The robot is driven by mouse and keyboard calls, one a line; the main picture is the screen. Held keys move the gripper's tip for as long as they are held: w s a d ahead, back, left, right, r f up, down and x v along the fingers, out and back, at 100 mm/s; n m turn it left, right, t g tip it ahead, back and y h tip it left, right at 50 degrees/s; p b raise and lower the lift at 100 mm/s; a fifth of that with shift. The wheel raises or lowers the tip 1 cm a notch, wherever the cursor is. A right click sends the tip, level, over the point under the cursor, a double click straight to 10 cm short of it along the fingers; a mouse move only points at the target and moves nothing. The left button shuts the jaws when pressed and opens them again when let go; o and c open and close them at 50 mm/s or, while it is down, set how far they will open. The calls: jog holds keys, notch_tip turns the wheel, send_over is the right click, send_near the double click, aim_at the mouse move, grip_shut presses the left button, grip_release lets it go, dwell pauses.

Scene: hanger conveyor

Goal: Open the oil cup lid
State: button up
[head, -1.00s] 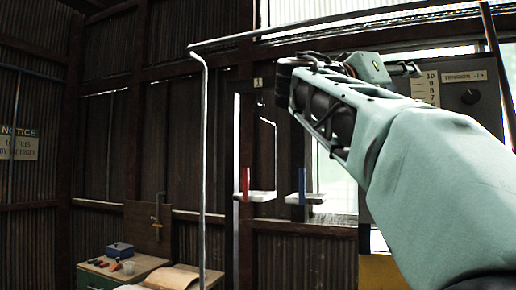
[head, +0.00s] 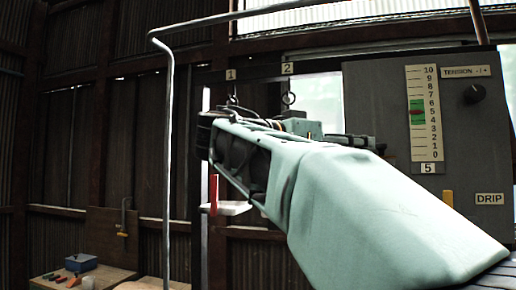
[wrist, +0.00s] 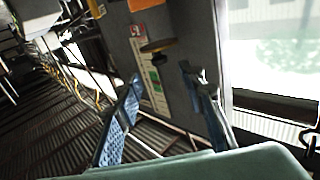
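In the wrist view my gripper (wrist: 168,98) has its two blue fingers spread apart with nothing between their tips. In the head view my pale green arm reaches left across the picture, and the fingertips cannot be made out there. No oil cup is clearly seen in the head view.
A grey control panel (head: 370,95) with a scale (head: 424,110) and a tension knob (head: 474,94) stands at right. A bent metal rail (head: 167,150) is at left. A red-handled piece on a white shelf (head: 228,208) is below my arm. A workbench (head: 110,278) is lower left.

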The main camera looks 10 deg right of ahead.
aim_at(377, 145)
jog(key=p+x, duration=0.2)
jog(key=x, duration=0.6)
jog(key=shift+d+r+p, duration=0.1)
jog(key=shift+d+p, duration=0.25)
jog(key=shift+w+d, duration=0.1)
jog(key=shift+d, duration=0.3)
jog(key=shift+c, duration=0.2)
grip_shut()
